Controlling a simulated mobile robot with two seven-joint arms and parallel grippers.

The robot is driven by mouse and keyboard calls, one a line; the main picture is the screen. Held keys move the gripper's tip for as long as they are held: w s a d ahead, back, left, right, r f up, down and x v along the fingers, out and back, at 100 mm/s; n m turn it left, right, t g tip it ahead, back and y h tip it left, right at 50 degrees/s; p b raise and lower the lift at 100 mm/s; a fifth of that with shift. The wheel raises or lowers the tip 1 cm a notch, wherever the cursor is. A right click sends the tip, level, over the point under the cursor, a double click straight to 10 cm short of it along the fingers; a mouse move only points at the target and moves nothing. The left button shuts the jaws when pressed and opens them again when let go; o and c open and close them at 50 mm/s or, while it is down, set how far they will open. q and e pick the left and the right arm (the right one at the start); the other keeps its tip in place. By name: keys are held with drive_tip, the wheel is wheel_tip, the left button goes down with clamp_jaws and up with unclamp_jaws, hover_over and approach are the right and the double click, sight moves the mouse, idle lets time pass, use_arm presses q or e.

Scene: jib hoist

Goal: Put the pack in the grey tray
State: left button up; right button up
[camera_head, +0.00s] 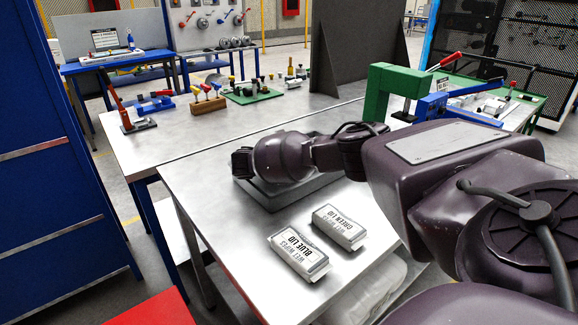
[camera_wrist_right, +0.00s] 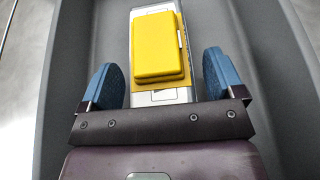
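The grey tray (camera_head: 318,187) lies on the metal table, partly hidden under my right arm; its floor and walls fill much of the right wrist view (camera_wrist_right: 278,110). A white pack with a yellow lid (camera_wrist_right: 158,45) lies in the tray. My right gripper (camera_wrist_right: 160,75) is open, its blue fingers on either side of this pack with a gap at each side. In the head view my arm hides this pack and the fingers. Two other wet wipes packs, labelled blue lid (camera_head: 299,255) and green lid (camera_head: 340,227), lie on the table in front of the tray. My left gripper is not in view.
The metal table (camera_head: 215,200) is clear left of the packs. A green and blue clamp device (camera_head: 395,90) stands at the back right. A dark upright panel (camera_head: 355,50) and a wooden block with coloured handles (camera_head: 208,105) stand at the back.

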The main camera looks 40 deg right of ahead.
drive_tip(key=shift+o, duration=0.6)
drive_tip(key=shift+r, duration=0.2)
wheel_tip(320, 180, up, 6)
drive_tip(key=shift+p, duration=0.85)
wheel_tip(320, 180, up, 14)
drive_tip(key=p, duration=0.2)
drive_tip(key=shift+f, duration=0.2)
